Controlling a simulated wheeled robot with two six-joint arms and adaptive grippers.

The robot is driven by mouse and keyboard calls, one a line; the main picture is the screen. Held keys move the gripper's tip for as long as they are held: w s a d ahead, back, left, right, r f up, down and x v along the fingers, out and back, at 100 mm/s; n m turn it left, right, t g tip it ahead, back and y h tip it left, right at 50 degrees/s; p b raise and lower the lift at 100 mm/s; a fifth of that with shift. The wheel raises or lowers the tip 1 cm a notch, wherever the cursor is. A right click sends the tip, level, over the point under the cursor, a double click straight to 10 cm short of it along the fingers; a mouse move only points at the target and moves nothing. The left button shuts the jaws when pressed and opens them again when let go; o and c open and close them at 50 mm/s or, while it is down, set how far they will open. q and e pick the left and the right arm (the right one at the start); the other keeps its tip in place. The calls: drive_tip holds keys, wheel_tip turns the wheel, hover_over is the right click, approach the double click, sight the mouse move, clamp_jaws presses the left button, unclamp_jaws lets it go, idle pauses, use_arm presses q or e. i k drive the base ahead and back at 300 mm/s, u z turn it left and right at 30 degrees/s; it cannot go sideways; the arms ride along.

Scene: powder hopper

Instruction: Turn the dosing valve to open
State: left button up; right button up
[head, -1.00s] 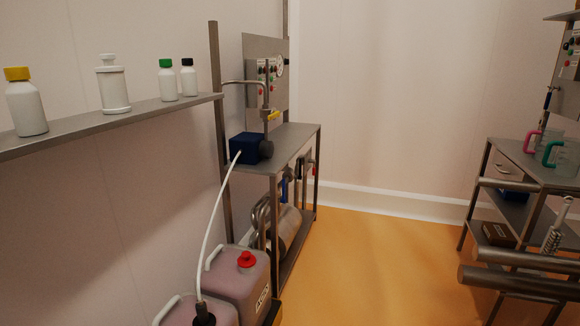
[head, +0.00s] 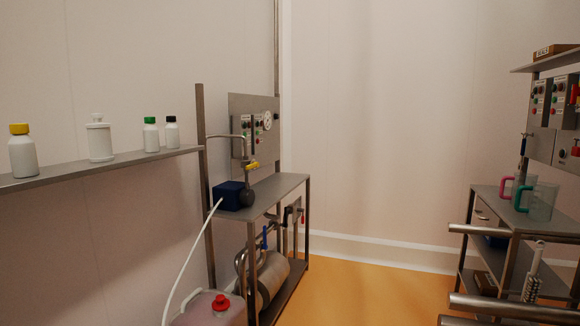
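Neither of my grippers is in view. Several valve-like handles show on the left steel bench (head: 282,186). A yellow handle (head: 253,164) sits on a bent steel pipe above the bench top. A blue lever (head: 265,237) and a red handle (head: 302,214) are on pipework below it. I cannot tell which of them, if any, is the dosing valve, or whether they are open. A blue pump-like box (head: 229,195) with a dark round end sits on the bench top. Behind it stands a steel panel (head: 240,112) with a gauge and buttons.
A wall shelf (head: 105,167) on the left holds several white bottles. A pinkish canister (head: 207,312) stands at the bottom. On the right, a steel bench (head: 548,224) holds jugs with pink and green handles, below a control panel (head: 541,105). Orange floor (head: 360,295) lies clear between the benches.

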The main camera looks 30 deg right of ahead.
sight(256, 164)
drive_tip(key=z, duration=0.7)
drive_tip(key=i, duration=0.6)
drive_tip(key=z, duration=0.6)
drive_tip(key=i, duration=1.8)
drive_tip(key=u, duration=0.35)
